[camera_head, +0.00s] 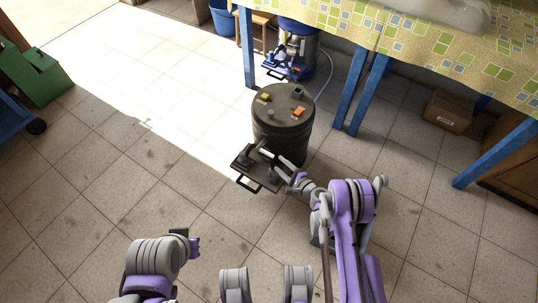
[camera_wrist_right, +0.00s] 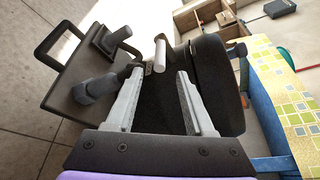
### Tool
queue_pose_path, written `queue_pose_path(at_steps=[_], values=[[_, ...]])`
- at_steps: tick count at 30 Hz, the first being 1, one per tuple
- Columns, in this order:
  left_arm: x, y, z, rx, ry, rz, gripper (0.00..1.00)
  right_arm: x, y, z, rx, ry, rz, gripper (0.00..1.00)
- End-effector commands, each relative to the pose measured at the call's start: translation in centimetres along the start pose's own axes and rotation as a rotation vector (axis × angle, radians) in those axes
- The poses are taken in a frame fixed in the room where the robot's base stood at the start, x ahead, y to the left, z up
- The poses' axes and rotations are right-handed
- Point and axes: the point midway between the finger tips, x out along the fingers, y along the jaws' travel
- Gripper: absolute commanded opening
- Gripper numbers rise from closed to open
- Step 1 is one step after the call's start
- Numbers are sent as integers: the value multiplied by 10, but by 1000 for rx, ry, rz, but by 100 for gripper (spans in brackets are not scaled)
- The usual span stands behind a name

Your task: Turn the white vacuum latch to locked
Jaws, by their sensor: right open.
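A black vacuum drum (camera_head: 282,128) stands on the tiled floor, with yellow and orange parts on its lid. A dark platform with a loop handle (camera_head: 243,183) sticks out at its front left. My right gripper (camera_head: 268,158) is open over this platform, against the drum's side in the picture. In the right wrist view, a short white cylindrical piece, seemingly the white latch (camera_wrist_right: 160,54), shows at the gap between the open fingertips (camera_wrist_right: 158,74). I cannot tell whether they touch it. My left arm shows low in the head view; its fingers do not show.
A blue vacuum (camera_head: 312,66) stands behind the black drum, below a table with a patterned cloth (camera_head: 400,30) and blue legs. A cardboard box (camera_head: 447,112) lies under the table. A green crate (camera_head: 32,77) is at far left. The floor between is clear.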

Motion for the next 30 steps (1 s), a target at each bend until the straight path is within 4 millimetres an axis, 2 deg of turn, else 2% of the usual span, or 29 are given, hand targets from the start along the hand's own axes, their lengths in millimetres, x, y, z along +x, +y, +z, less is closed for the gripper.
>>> queue_pose_path(at_steps=[6, 12, 18, 26, 30], values=[[9, 0, 2, 0, 0, 0, 0, 44, 2, 1, -2, -3, 2, 53], [14, 0, 2, 0, 1, 0, 0, 74, 1, 0, -2, -2, 2, 53], [15, 0, 3, 0, 1, 0, 0, 86, 0, 0, -3, 0, 2, 53], [15, 0, 3, 0, 1, 0, 0, 87, 0, 0, -3, 0, 2, 53], [15, 0, 3, 0, 1, 0, 0, 87, 0, 1, -3, 0, 2, 28]])
